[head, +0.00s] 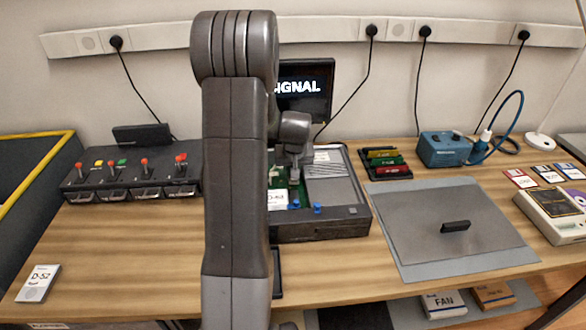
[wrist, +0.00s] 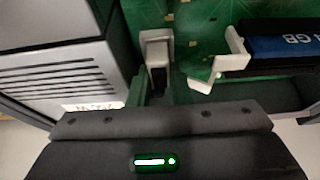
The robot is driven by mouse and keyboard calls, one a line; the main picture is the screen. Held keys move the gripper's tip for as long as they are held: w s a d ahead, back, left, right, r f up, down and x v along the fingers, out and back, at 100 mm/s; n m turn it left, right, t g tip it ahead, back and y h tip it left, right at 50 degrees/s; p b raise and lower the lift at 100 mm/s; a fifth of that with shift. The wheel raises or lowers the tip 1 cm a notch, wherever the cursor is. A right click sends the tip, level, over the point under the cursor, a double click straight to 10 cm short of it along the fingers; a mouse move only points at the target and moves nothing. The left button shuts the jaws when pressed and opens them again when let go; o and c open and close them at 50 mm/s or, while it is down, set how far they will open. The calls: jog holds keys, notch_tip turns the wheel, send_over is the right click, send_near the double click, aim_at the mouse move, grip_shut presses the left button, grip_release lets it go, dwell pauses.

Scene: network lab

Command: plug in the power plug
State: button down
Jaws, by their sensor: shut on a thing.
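An open computer case (head: 345,220) stands mid-table with a green circuit board (wrist: 185,15) inside. My gripper (head: 294,178) reaches down over the board, and my arm hides part of the case. In the wrist view my dark gripper body (wrist: 160,122) fills the bottom, with a lit green indicator. The jaws are shut on the power plug, which is mostly hidden. A small pale block with a dark face (wrist: 157,62) is just beyond the gripper; I cannot tell whether it is plug or socket.
A blue memory stick (wrist: 280,46) sits between white clips at the right of the board. A vented metal box (wrist: 60,70) is close on the left. Switch panel (head: 130,178), grey mat (head: 420,255) and blue device (head: 443,150) stand around the case.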

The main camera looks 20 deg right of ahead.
jog(key=shift+s+f, duration=0.1)
jog(key=shift+f, duration=0.1)
jog(key=c, duration=1.4)
grip_release()
jog(key=shift+f, duration=0.1)
jog(key=shift+s, duration=0.1)
jog(key=shift+c, duration=0.8)
jog(key=shift+a, duration=0.1)
jog(key=shift+o, duration=0.2)
jog(key=shift+r+p, duration=0.45)
jog(key=shift+r, duration=0.25)
jog(key=shift+w+r+p, duration=0.2)
jog(key=shift+r+p, duration=1.7)
jog(key=shift+r, duration=1.6)
